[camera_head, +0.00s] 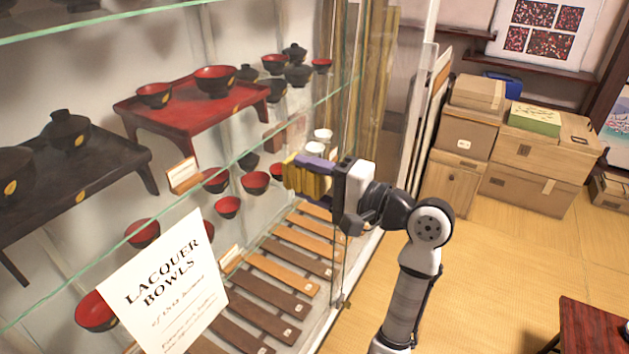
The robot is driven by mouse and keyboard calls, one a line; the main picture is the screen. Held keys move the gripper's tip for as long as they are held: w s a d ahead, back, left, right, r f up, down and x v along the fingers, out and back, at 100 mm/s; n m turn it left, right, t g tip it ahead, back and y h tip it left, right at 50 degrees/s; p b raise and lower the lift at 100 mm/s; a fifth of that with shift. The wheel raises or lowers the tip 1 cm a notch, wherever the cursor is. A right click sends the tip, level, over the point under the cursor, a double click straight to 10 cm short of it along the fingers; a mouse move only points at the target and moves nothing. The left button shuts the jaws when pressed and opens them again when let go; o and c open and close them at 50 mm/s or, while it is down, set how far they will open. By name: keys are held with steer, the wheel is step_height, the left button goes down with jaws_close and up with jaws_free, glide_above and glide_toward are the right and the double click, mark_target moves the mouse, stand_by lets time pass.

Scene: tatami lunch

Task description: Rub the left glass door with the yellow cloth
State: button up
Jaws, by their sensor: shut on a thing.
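The cloth's far face and the fingertips are hidden.
Behind the glass stand several lacquer bowls, a red stand (190,115), a black stand (110,160) and a "Lacquer Bowls" sign (165,285). Cardboard boxes (530,160) are stacked at the back right. A dark red table (595,325) is at lower right. The tatami floor (480,270) between is clear.

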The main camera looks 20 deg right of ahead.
steer(key=shift+x, duration=1.05)
stand_by(0.4)
